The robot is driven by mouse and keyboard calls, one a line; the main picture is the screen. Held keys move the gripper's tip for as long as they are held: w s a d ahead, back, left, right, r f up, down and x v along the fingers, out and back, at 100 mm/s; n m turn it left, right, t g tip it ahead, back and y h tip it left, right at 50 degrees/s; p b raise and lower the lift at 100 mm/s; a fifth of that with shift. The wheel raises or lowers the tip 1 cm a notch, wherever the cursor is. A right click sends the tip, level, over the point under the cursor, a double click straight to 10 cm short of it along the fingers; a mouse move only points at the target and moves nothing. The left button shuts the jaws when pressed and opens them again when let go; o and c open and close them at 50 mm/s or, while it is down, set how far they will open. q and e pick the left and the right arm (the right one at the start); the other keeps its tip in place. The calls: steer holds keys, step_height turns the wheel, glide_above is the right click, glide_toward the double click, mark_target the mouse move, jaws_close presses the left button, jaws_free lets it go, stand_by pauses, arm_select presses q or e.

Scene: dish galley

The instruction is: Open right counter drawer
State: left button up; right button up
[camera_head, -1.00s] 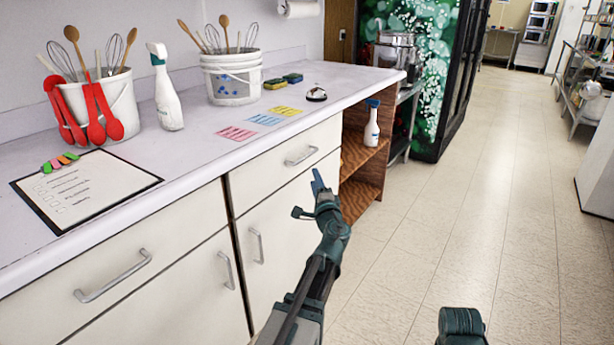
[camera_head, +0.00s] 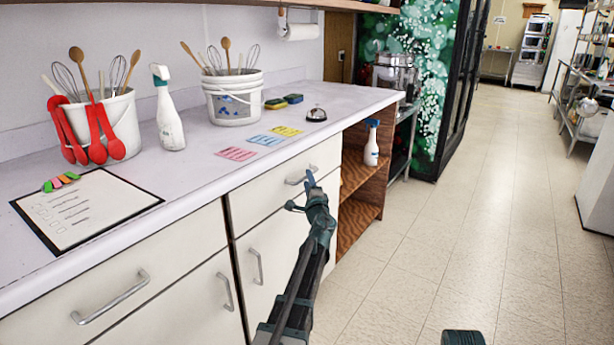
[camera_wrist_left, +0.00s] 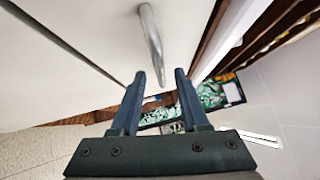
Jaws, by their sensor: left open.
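The right counter drawer (camera_head: 262,198) is a white front under the countertop, shut flush with the cabinet. Its silver bar handle (camera_head: 301,175) is partly covered by my left gripper. My left gripper (camera_head: 299,190) is open and empty, just in front of that handle. In the left wrist view, the handle (camera_wrist_left: 152,45) points down toward the space between the two fingertips (camera_wrist_left: 165,80). It lies a little beyond them, and I cannot tell if anything touches. Of my right arm only a dark piece shows at the bottom edge of the head view; its gripper is out of view.
The left drawer handle (camera_head: 110,298) and two cabinet door handles are below the counter. The countertop (camera_head: 190,195) holds a clipboard, utensil buckets, a spray bottle and a bell. An open wooden shelf (camera_head: 362,185) with a spray bottle adjoins at right. The tiled floor (camera_head: 450,200) is clear.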

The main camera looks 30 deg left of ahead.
arm_select(q)
steer(key=shift+x, duration=1.45)
steer(key=shift+d, duration=0.1)
jaws_close()
steer(key=shift+s, duration=0.1)
